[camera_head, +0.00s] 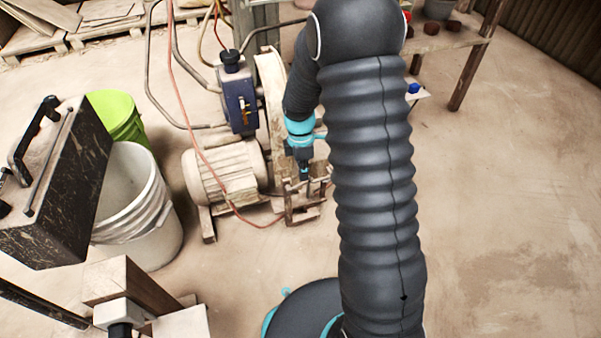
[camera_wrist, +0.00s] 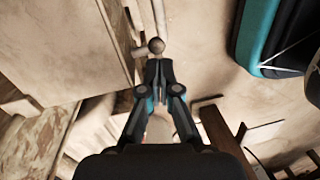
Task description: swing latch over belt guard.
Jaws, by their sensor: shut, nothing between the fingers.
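The belt guard (camera_head: 271,85) looks like the tall, dusty, rounded cover beside the motor in the head view, partly hidden by my arm. In the wrist view, a small grey ball knob (camera_wrist: 156,46) on a short rod appears just past my fingertips; it may be the latch handle. My gripper (camera_wrist: 159,66) is shut with nothing between its fingers, its tips at or very near the knob; I cannot tell if they touch. In the head view my gripper (camera_head: 304,176) points down by the low bracket (camera_head: 301,208) at the machine's foot. The latch is not clear there.
A dusty motor (camera_head: 226,170) and a blue control box (camera_head: 238,100) stand left of my gripper. A red cable (camera_head: 190,125) hangs past the motor. A white bucket (camera_head: 130,205), green bucket (camera_head: 118,115) and dark case (camera_head: 58,175) are at left. The floor at right is clear.

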